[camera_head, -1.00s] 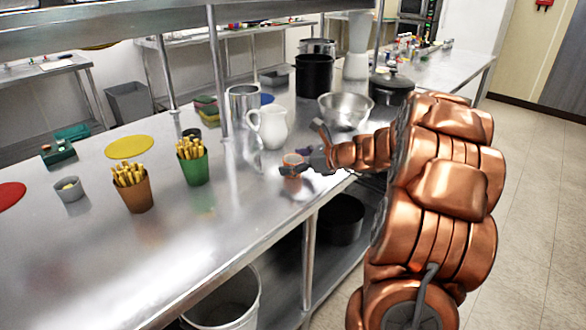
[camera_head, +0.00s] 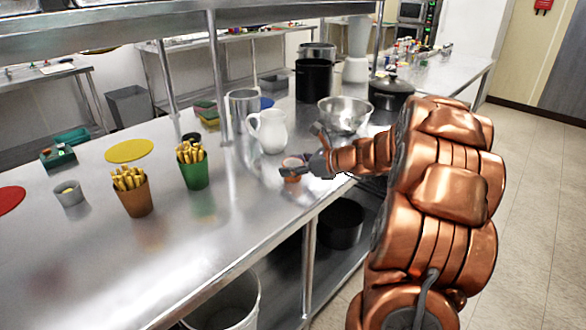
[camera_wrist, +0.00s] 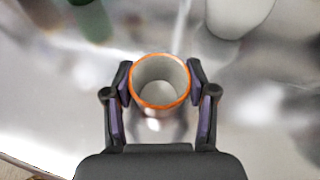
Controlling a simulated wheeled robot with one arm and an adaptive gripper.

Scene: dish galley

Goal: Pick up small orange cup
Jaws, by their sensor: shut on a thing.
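The small orange cup (camera_wrist: 160,103) stands upright between my fingers in the wrist view, with an orange rim and a pale grey inside. In the head view the cup (camera_head: 292,172) is at the front edge area of the steel counter, partly hidden by a finger. My gripper (camera_wrist: 159,85) is shut on the cup, one finger against each side. It also shows in the head view (camera_head: 296,170). I cannot tell whether the cup's base touches the counter.
A white pitcher (camera_head: 270,132) stands just behind the cup, and a steel bowl (camera_head: 345,116) is behind to the right. A green cup (camera_head: 195,173) and a brown cup (camera_head: 139,200), both with fries, stand to the left. The counter front (camera_head: 215,245) is clear.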

